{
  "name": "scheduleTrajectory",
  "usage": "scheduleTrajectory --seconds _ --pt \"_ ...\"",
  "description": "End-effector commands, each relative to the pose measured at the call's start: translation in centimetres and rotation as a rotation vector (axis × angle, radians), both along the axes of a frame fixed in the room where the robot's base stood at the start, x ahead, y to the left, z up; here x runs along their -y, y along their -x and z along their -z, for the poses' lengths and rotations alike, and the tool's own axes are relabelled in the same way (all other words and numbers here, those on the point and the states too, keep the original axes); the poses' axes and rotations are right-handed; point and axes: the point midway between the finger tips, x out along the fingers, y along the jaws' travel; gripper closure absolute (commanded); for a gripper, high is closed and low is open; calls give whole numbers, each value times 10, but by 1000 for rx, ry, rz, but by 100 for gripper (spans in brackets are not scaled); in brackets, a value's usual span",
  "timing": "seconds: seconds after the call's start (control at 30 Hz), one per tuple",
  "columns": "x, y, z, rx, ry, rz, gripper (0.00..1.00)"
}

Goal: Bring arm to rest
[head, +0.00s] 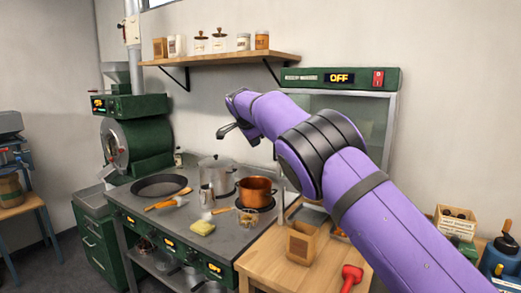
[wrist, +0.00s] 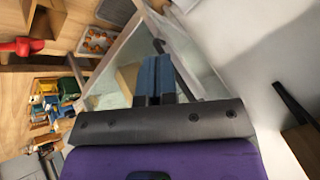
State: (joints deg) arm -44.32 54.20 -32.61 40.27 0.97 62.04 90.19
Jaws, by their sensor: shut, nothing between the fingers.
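My purple arm reaches up and across the head view from the lower right. My gripper (head: 228,131) is in the air in front of the back wall, above the stove and below the wall shelf. In the wrist view the two dark fingers (wrist: 154,80) lie together with nothing between them. The gripper touches nothing that I can see.
The stove (head: 150,215) holds a black pan (head: 160,185), a steel pot (head: 215,176) and a copper pot (head: 256,191). A wooden table (head: 270,265) bears a brown box (head: 301,243) and a red scoop (head: 351,276). A shelf (head: 220,58) with jars hangs above. A glass-fronted cabinet stands behind my arm.

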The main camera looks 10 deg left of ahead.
Motion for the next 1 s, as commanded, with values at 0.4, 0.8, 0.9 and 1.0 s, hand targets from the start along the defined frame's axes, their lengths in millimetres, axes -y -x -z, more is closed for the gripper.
scheduleTrajectory --seconds 0.4,0.8,0.9,1.0 --pt "7 10 -39 -11 -2 1 100" --pt "176 40 -113 -124 -16 -72 100" --pt "214 60 -127 -147 -20 -107 100" --pt "249 84 -139 -166 -20 -150 100"
